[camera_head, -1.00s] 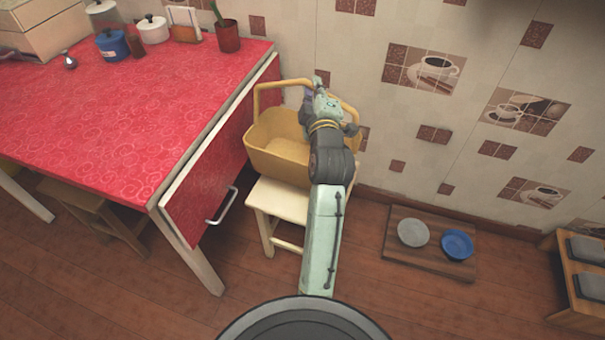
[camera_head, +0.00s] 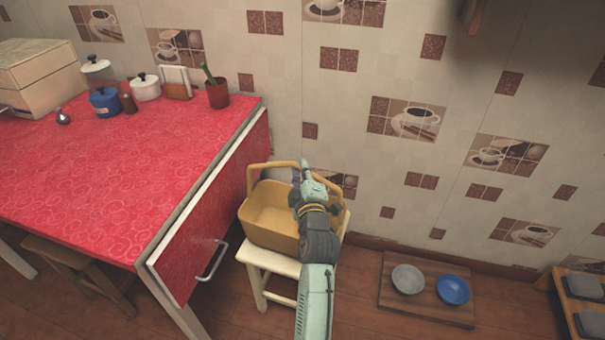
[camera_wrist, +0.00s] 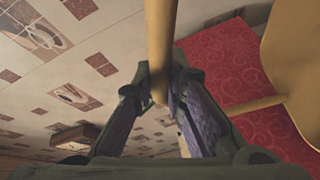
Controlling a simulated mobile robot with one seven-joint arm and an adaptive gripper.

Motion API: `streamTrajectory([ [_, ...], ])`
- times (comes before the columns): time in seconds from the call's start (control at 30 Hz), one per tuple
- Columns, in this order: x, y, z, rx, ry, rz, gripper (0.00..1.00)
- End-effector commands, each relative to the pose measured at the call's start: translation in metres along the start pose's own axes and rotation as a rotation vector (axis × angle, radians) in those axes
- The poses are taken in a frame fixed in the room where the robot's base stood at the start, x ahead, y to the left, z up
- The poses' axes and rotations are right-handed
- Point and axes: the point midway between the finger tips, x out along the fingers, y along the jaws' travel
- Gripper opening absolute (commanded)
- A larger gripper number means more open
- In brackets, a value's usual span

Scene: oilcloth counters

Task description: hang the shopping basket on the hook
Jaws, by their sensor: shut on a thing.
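The shopping basket (camera_head: 268,212) is a yellow-tan tub with a raised handle, upright at the low white stool (camera_head: 266,262) by the wall. I cannot tell any small gap beneath it. My gripper (camera_head: 306,178) is at the basket's handle, and my arm covers the basket's right part. In the wrist view the handle bar (camera_wrist: 160,45) runs between the fingers of my gripper (camera_wrist: 157,98), which are shut on it. A brown wooden piece (camera_head: 474,16) is on the wall at the top edge, cut off; no hook can be clearly made out.
The red-covered counter (camera_head: 120,165) stands left of the basket, with its hanging leaf (camera_head: 205,225) close by. The tiled wall (camera_head: 340,110) is right behind. A wooden board (camera_head: 425,305) with a grey and a blue dish lies on the floor to the right.

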Motion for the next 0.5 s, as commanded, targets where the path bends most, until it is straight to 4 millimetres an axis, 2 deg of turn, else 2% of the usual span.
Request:
streamTrajectory([
  [0.1,-0.0003,-0.0071,0.0032,0.001,0.001,0.005,0.00],
  [0.37,-0.0002,-0.0075,0.0035,0.001,0.002,0.006,0.00],
  [0.4,-0.0001,-0.0090,0.0042,0.000,0.000,0.002,0.14],
  [0.5,-0.0001,-0.0087,0.0042,0.000,0.000,0.003,0.21],
])
